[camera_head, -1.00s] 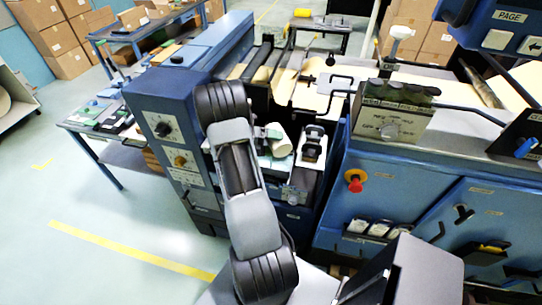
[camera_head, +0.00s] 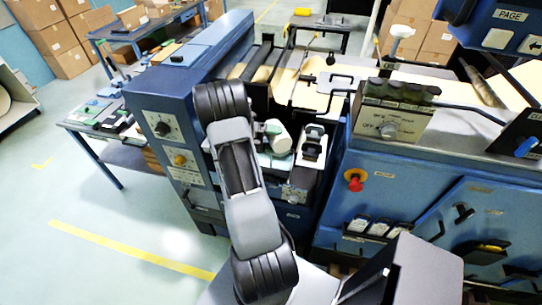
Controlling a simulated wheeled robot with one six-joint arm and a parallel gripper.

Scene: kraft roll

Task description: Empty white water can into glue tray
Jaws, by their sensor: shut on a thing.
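The white water can (camera_head: 280,142) is in the middle of the head view, tilted, with a greenish end at its upper left. It is just right of my arm, in the gap between the two blue machine bodies. My gripper (camera_head: 262,131) is mostly hidden behind my own arm and is shut on the can. A pale surface (camera_head: 275,162) shows below the can and may be the glue tray. My arm hides its left part, and I cannot see any liquid.
A blue cabinet with a dial (camera_head: 163,129) stands close on the left. A machine with a red knob (camera_head: 354,180) stands on the right. A pale-topped fixture (camera_head: 312,147) is close right of the can. Open floor (camera_head: 100,215) lies at the left.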

